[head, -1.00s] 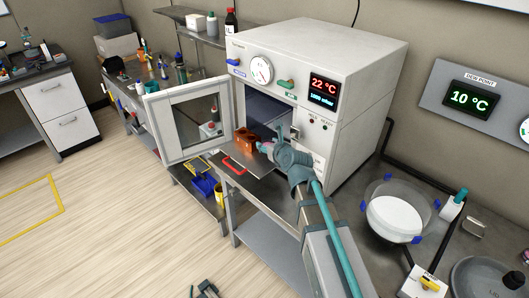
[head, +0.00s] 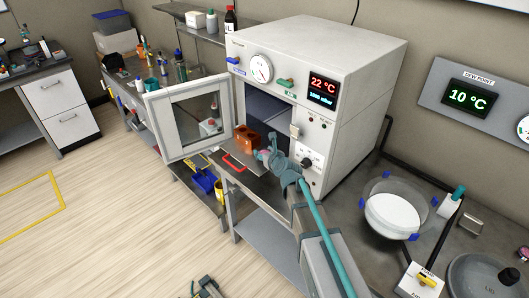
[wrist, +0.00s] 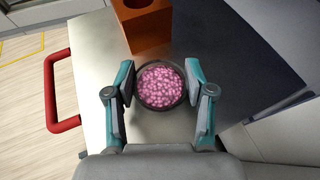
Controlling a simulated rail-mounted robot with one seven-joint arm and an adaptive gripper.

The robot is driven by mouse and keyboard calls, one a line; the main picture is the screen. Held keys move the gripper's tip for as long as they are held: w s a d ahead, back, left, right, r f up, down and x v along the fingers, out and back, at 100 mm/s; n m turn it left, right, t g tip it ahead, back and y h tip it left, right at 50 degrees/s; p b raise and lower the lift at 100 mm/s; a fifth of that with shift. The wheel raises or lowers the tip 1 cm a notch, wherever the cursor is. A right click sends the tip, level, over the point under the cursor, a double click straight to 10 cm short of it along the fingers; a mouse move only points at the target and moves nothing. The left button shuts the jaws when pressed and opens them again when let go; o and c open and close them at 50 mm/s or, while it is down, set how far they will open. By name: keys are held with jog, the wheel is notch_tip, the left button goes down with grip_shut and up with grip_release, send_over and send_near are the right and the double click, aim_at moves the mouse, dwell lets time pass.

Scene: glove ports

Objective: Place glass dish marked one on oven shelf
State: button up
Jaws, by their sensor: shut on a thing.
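A small round dark-rimmed dish filled with pink beads (wrist: 160,87) sits between the two fingers of my gripper (wrist: 160,92) in the wrist view. The fingers are closed on its left and right sides. No number shows on the dish. In the head view my gripper (head: 268,158) is in front of the oven (head: 310,80), beside a brown block. The oven door (head: 187,120) stands open to the left, and the dark chamber with its shelf (head: 268,112) is partly visible. I cannot tell whether the dish touches the metal plate below it.
The orange-brown block with a hole (wrist: 143,22) stands on the metal plate (wrist: 88,85), just beyond the dish. A red handle (wrist: 58,90) is on the plate's left side. A round vessel with white contents (head: 393,215) stands on the bench to the right.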

jog(key=shift+f, duration=0.15)
jog(key=o, duration=1.3)
jog(key=shift+c, duration=0.2)
jog(key=shift+s+r, duration=0.15)
jog(key=shift+r, duration=0.05)
jog(key=b+v, duration=0.1)
jog(key=v, duration=1)
jog(key=shift+s+d+b, duration=0.25)
jog(key=shift+s+b, duration=0.05)
jog(key=shift+b, duration=0.1)
